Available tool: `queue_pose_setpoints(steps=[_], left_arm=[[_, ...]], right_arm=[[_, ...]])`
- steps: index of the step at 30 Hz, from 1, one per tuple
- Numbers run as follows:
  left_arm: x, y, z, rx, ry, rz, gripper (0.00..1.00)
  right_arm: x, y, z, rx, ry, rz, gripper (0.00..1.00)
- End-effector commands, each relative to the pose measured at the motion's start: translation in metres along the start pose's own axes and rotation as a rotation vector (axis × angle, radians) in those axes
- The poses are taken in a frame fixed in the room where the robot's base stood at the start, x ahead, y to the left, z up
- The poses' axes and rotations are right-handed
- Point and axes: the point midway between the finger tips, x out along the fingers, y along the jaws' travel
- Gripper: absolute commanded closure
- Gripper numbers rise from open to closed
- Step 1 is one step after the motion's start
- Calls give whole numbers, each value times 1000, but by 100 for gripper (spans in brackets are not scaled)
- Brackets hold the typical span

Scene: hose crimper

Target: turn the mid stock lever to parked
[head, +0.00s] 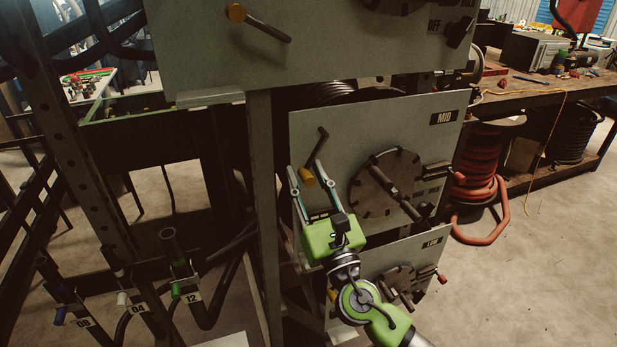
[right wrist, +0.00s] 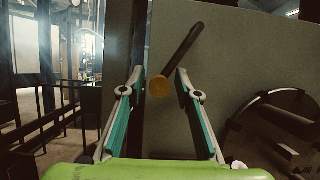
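The panel marked MID (head: 350,120) carries a dark lever (head: 322,140) with a yellow end (head: 307,177). In the head view the lever slants from the yellow end up and to the right. In the right wrist view the dark rod (right wrist: 186,46) slants the same way from the yellow end (right wrist: 158,87). My right gripper (head: 306,172) is open, its fingers spread on either side of the yellow end. I cannot tell whether either finger touches it; gaps show in the right wrist view (right wrist: 160,72). No parked marking is readable. My left gripper is out of view.
An upper panel (head: 200,60) and a lower LOW panel (head: 430,247) have similar fittings. A dark metal rack (head: 80,150) stands left; a workbench (head: 540,95) stands right.

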Motion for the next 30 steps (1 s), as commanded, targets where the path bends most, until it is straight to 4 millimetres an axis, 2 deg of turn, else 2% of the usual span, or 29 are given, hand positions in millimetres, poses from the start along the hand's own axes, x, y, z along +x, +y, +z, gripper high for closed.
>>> queue_pose_setpoints(steps=[9, 13, 24, 30], left_arm=[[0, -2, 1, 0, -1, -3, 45], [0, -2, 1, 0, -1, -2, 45], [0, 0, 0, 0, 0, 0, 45], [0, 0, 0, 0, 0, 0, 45]], right_arm=[[-1, -1, -2, 5, 4, -4, 68], [-11, -1, -3, 5, 6, -4, 68], [-86, 0, -2, 2, 7, -3, 68], [-113, 1, -1, 3, 4, -2, 68]])
